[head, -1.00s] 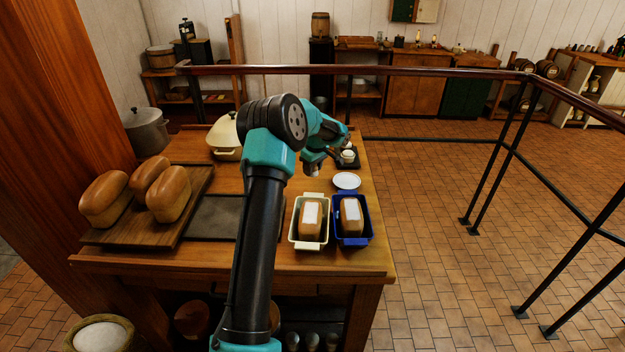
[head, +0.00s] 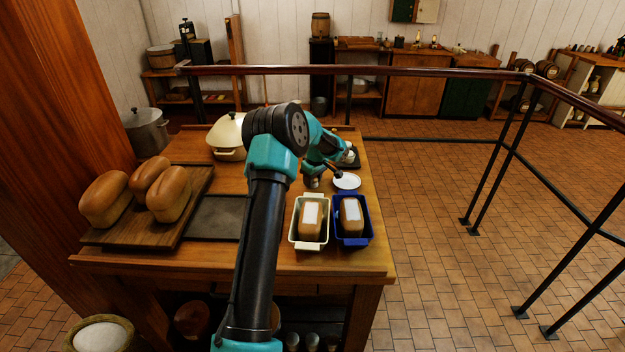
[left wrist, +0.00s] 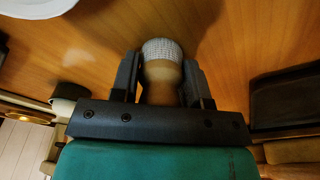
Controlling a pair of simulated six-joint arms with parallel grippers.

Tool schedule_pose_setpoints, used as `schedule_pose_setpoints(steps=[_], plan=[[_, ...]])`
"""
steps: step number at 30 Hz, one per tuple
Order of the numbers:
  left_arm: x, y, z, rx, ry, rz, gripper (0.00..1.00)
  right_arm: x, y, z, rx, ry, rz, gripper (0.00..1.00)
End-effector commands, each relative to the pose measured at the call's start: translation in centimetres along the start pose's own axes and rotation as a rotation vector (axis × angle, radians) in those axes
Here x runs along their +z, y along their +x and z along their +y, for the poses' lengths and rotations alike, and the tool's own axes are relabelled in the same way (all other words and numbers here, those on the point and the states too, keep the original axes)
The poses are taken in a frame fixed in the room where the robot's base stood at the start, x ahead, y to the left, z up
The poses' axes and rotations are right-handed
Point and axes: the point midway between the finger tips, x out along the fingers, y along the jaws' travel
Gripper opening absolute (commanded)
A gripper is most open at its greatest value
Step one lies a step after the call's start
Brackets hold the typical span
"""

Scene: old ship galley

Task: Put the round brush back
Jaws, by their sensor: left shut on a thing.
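The round brush (left wrist: 161,50) shows in the left wrist view, with a pale textured round head and a wooden body. My left gripper (left wrist: 161,72) is shut on it, one dark finger on each side. In the head view my left gripper (head: 325,170) is over the right part of the wooden table, beside a small white plate (head: 347,181). The brush is hard to make out there behind the arm. A small dark stand (head: 353,163) with a pale object on it is just beyond the gripper. My right gripper is not in view.
A cream loaf tin (head: 309,243) and a blue loaf tin (head: 352,241) stand nearer, each with a loaf. Bread loaves lie on a wooden board (head: 190,222) at left, beside a dark flat tray (head: 213,220). A cream pot (head: 226,138) stands at the back.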

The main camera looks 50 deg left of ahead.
Motion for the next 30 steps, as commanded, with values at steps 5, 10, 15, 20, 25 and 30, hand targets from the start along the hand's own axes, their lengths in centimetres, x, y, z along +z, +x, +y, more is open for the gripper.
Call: schedule_pose_setpoints(steps=[5, 10, 15, 20, 25, 30], plan=[[0.0, 0.1, 0.0, 0.0, 0.0, 0.0, 0.56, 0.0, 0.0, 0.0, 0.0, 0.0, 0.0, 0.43], [0.0, 0.1, 0.0, 0.0, 0.0, 0.0, 0.68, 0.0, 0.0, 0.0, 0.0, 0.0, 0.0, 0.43], [0.0, 0.0, 0.0, 0.0, 0.0, 0.0, 0.68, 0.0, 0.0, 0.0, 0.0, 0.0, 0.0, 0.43], [-0.1, -0.6, 0.0, 0.002, 0.0, 0.0, 0.68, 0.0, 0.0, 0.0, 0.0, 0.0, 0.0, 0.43], [-0.1, -2.5, 0.1, 0.002, 0.0, 0.001, 0.68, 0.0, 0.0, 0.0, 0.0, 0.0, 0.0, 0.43], [-0.1, -5.6, 0.1, 0.003, 0.0, 0.002, 0.68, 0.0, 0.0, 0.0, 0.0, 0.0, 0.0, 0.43]])
